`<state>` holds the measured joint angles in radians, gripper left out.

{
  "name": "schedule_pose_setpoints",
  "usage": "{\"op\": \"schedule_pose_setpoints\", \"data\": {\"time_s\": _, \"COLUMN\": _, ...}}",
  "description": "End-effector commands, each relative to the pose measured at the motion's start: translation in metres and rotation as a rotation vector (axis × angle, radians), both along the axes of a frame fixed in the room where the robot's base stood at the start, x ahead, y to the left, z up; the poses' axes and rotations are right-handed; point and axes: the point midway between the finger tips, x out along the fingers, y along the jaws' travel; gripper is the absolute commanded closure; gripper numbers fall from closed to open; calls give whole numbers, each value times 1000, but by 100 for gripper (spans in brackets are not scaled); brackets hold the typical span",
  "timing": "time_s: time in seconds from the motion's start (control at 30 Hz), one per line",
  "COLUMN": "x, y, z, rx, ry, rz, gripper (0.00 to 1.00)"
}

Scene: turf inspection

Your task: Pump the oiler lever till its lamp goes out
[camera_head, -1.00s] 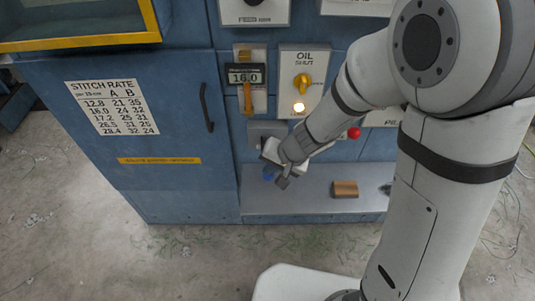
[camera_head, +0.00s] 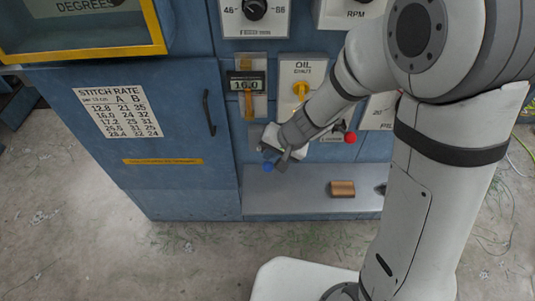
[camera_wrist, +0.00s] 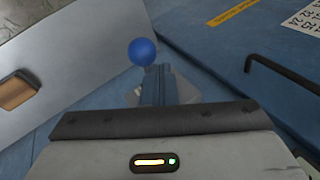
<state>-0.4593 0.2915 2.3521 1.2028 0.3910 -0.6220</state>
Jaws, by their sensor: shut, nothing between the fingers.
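A blue ball knob (camera_head: 267,168) sits at the end of a lever in front of the low grey plate (camera_head: 256,133) on the blue machine. My gripper (camera_head: 274,161) is shut and empty right at the knob. In the wrist view the blue knob (camera_wrist: 142,52) shows just past the tips of my closed fingers (camera_wrist: 154,78); I cannot tell whether they touch.
A grey shelf (camera_head: 290,204) below holds a brown block (camera_head: 342,189). A red ball knob (camera_head: 350,137) is right of my forearm. An orange handle (camera_head: 249,103) hangs by the 16.0 display. A dark door handle (camera_head: 208,113) is at left.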

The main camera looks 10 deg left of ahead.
Motion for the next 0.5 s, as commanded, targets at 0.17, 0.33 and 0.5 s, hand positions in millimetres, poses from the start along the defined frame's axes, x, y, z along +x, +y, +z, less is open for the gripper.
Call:
{"op": "schedule_pose_setpoints", "data": {"time_s": 0.17, "x": 4, "y": 1, "z": 12, "rx": 0, "ry": 0, "rz": 1, "gripper": 100}}
{"op": "schedule_pose_setpoints", "data": {"time_s": 0.33, "x": 8, "y": 2, "z": 20, "rx": 0, "ry": 1, "rz": 0, "gripper": 100}}
{"op": "schedule_pose_setpoints", "data": {"time_s": 0.5, "x": 9, "y": 2, "z": 21, "rx": -1, "ry": 0, "rz": 1, "gripper": 100}}
